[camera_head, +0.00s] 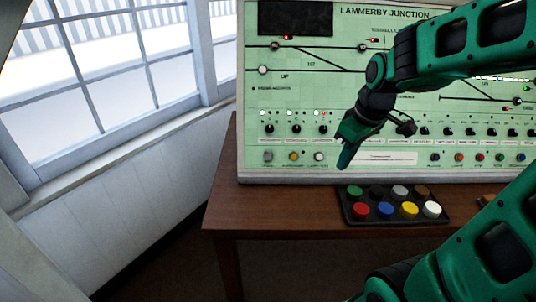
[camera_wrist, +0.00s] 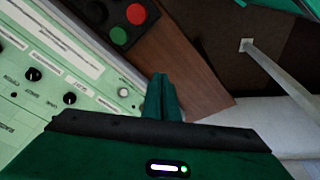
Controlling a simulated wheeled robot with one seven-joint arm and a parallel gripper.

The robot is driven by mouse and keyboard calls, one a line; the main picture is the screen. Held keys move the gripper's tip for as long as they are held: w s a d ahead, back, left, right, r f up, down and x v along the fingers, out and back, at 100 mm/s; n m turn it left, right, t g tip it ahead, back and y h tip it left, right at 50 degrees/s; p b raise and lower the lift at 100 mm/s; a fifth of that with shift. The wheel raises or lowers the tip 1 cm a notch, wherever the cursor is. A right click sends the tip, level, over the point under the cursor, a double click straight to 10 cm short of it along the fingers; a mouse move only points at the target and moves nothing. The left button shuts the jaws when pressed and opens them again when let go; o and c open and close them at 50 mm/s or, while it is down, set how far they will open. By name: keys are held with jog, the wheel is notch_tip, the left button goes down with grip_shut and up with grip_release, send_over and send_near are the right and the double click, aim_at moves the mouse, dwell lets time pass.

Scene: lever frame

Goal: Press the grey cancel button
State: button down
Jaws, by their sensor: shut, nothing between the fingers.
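The grey button (camera_head: 267,156) is at the far left of the lower row on the pale green control panel (camera_head: 320,90). A yellow button (camera_head: 293,156) and a white button (camera_head: 318,156) sit to its right. My gripper (camera_head: 344,162) is shut and empty, pointing down in front of the panel, to the right of these three buttons. In the wrist view my gripper's fingertips (camera_wrist: 159,78) are together, beside a pale round button (camera_wrist: 123,92) on the panel. I cannot make out the grey button there.
A black box (camera_head: 350,218) with several coloured buttons, one of them grey (camera_head: 400,191), lies on the brown wooden desk (camera_head: 260,205) below the panel. Panel knobs (camera_head: 296,129) run in a row above. A window (camera_head: 100,70) is on the left. The desk's left front is clear.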

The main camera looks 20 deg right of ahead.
jog(key=w+a+n+t+y, duration=0.2)
jog(key=w+a+n, duration=0.7)
jog(key=w, duration=0.5)
jog(key=shift+w+a+r+t, duration=0.15)
jog(key=shift+a+t, duration=0.15)
jog(key=shift+a, duration=0.95)
send_near(266, 159)
notch_tip(266, 159, down, 3)
jog(key=a, duration=0.2)
jog(key=shift+w+d+f, duration=0.3)
jog(key=shift+w+f, duration=0.1)
jog(key=shift+w, duration=0.2)
jog(key=shift+w+d+f, duration=0.35)
jog(key=shift+w, duration=0.2)
